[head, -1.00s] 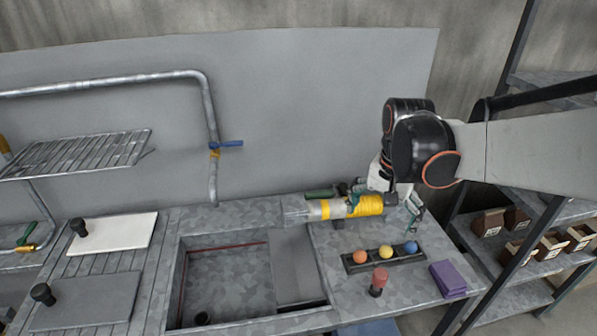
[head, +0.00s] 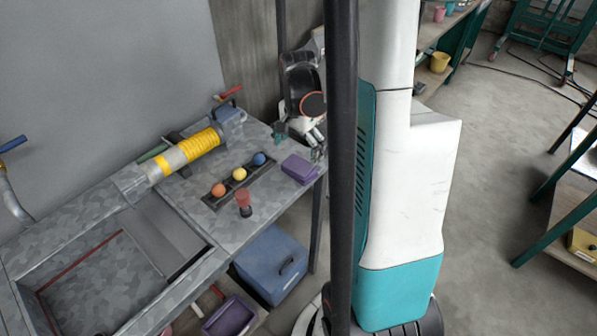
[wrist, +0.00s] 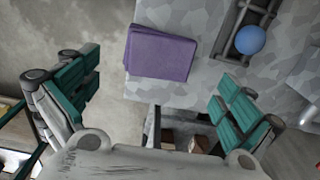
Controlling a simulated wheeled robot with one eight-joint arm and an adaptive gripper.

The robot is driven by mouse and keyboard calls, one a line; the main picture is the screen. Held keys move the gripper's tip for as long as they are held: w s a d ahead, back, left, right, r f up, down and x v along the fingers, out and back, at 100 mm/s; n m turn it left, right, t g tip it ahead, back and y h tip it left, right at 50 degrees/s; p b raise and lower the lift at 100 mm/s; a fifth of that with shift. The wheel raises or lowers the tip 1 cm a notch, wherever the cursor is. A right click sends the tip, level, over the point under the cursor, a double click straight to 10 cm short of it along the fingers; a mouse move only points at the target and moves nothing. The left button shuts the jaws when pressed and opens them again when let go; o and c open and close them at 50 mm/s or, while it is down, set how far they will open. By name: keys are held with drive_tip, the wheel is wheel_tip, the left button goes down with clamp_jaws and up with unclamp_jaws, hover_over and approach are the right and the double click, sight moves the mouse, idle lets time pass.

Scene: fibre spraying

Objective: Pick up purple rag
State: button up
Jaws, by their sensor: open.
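The purple rag (head: 299,168) lies folded flat on the grey metal table near its right edge. In the wrist view the purple rag (wrist: 162,52) is near the top centre, next to the table edge. My gripper (head: 299,142) is just behind the rag in the head view, pointing down. In the wrist view my gripper (wrist: 162,85) is open, with one teal finger on each side of the rag and nothing held. I cannot tell the exact height of the fingers above the rag.
A black rack (head: 241,184) with orange, yellow and blue balls sits beside the rag, with a red-topped knob (head: 243,202) near it. A yellow-wrapped cylinder (head: 190,150) lies behind. A sink basin is at left. A blue box (head: 270,262) stands below the table.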

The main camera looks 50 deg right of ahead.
sight(299, 165)
drive_tip(key=shift+d+f+b, duration=0.15)
drive_tip(key=shift+f+b, duration=1.35)
drive_tip(key=shift+f, duration=2)
drive_tip(key=shift+r, duration=0.1)
drive_tip(key=shift+c, duration=0.2)
drive_tip(key=c, duration=1.1)
drive_tip(key=shift+o, duration=0.2)
drive_tip(key=shift+r, duration=0.1)
wheel_tip(299, 165, up, 20)
drive_tip(key=p, duration=0.7)
